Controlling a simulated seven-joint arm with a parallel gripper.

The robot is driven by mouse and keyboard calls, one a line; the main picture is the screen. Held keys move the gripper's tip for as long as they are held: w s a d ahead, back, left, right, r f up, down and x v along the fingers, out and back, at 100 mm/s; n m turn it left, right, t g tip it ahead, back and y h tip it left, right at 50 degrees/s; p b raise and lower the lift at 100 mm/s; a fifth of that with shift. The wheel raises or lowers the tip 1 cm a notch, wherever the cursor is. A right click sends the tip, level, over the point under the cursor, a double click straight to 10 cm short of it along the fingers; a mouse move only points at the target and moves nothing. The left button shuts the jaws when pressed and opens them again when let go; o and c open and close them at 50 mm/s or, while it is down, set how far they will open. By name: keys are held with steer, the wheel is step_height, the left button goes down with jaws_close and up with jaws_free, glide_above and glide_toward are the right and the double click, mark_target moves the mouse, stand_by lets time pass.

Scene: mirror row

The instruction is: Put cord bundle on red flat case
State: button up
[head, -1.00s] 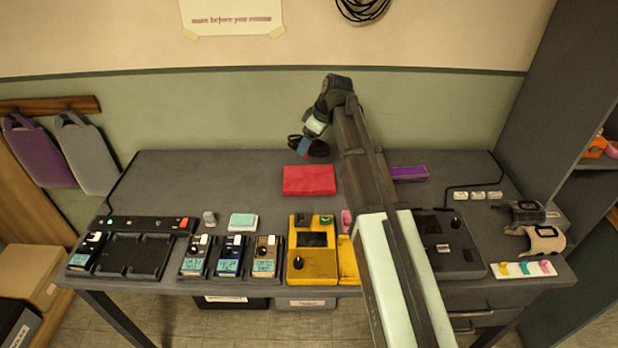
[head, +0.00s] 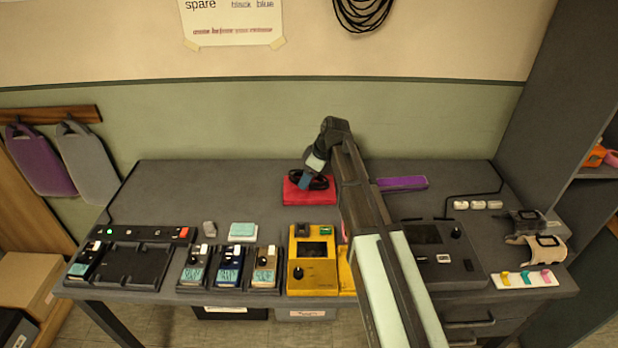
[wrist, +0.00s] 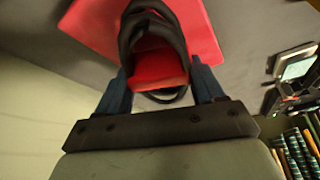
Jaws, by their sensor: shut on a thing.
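The cord bundle (head: 318,183) is a black coil with a red part showing in its middle in the wrist view (wrist: 158,50). My gripper (head: 306,180) is shut on the cord bundle, with a blue finger on each side of it in the wrist view (wrist: 163,85). The red flat case (head: 300,198) lies on the table, and the bundle is over its upper part. The case also shows behind the bundle in the wrist view (wrist: 92,28). I cannot tell whether the bundle touches the case.
A yellow device (head: 312,275) stands in front of the case. A purple flat case (head: 402,184) lies to the right, beyond my arm. The back left of the table (head: 210,185) is clear.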

steer(key=shift+f, duration=0.4)
steer(key=o, duration=1.2)
steer(key=shift+f, duration=0.1)
steer(key=shift+c, duration=0.2)
steer(key=v, duration=1.2)
steer(key=shift+s, duration=0.1)
